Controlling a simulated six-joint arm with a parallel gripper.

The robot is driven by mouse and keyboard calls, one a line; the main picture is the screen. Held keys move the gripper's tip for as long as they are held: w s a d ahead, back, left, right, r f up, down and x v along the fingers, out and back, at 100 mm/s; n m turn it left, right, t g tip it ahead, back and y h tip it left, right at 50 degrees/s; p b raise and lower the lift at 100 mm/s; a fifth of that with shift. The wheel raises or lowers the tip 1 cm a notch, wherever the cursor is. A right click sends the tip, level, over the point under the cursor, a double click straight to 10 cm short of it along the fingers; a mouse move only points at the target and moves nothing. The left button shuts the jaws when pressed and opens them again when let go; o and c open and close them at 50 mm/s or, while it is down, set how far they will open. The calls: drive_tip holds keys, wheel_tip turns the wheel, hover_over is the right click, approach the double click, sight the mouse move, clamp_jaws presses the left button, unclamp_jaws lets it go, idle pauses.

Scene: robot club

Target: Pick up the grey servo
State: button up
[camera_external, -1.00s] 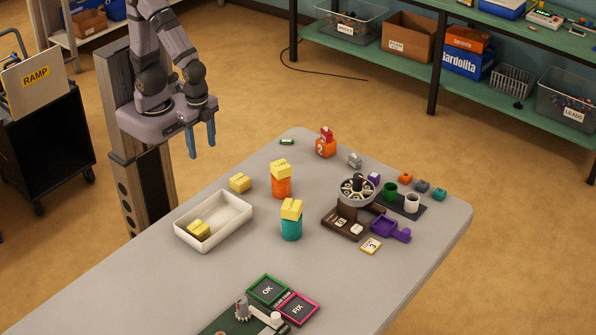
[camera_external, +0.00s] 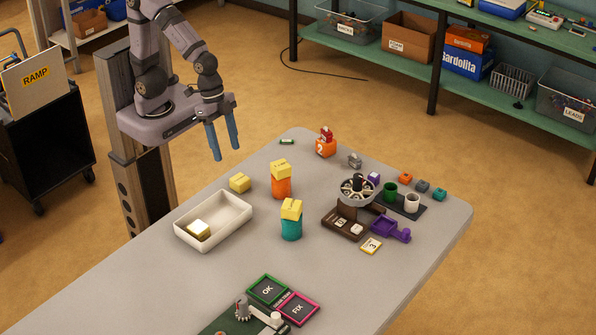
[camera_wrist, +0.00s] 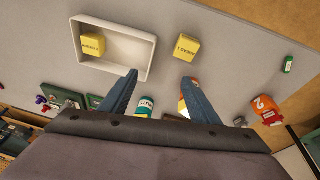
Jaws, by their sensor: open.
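A small dark grey block (camera_external: 422,186), likely the grey servo, sits near the table's far right edge in the external view, between similar orange (camera_external: 405,178) and teal (camera_external: 439,194) blocks. It is too small to make out details. I cannot pick it out in the wrist view. Another light grey piece (camera_external: 354,160) stands further left, near the back edge. My gripper (camera_external: 224,153) is open and empty, raised at the table's far left side, well away from the grey block. Its two blue fingers also show in the wrist view (camera_wrist: 160,77).
A white tray (camera_external: 236,222) holds a yellow block. Yellow blocks stand on orange (camera_external: 281,188) and teal (camera_external: 291,229) cylinders.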

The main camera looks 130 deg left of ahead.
drive_tip(key=w+a+n+t+y, duration=0.1)
drive_tip(key=w+a, duration=0.2)
drive_tip(key=w, duration=0.1)
drive_tip(key=w+a+n+t+y+b, duration=0.1)
drive_tip(key=w+a+t, duration=0.1)
drive_tip(key=w+a, duration=0.2)
drive_tip(key=w+a+n+t+y, duration=0.1)
drive_tip(key=w+a+t, duration=0.1)
drive_tip(key=w+a, duration=0.2)
drive_tip(key=shift+w+a+f+n+b, duration=0.1)
drive_tip(key=shift+w+f+n+b, duration=0.1)
drive_tip(key=shift+w, duration=0.4)
drive_tip(key=shift+w+a+f+n+b, duration=0.1)
drive_tip(key=shift+w+b, duration=0.1)
drive_tip(key=shift+w, duration=0.35)
drive_tip(key=w+a+n+y+b, duration=0.15)
drive_tip(key=a+n+y, duration=0.5)
drive_tip(key=a, duration=1.25)
drive_tip(key=m+y, duration=0.1)
drive_tip(key=m, duration=0.1)
approach(352, 156)
drive_tip(key=shift+a+f+t, duration=0.1)
drive_tip(key=shift+a+t, duration=0.15)
drive_tip(key=shift+t, duration=0.05)
drive_tip(key=shift+f, duration=0.3)
drive_tip(key=shift+w+y, duration=0.15)
drive_tip(key=shift+y, duration=0.1)
drive_tip(key=shift+p+x, duration=1.25)
drive_tip(key=shift+x, duration=2.35)
drive_tip(key=shift+c, duration=0.7)
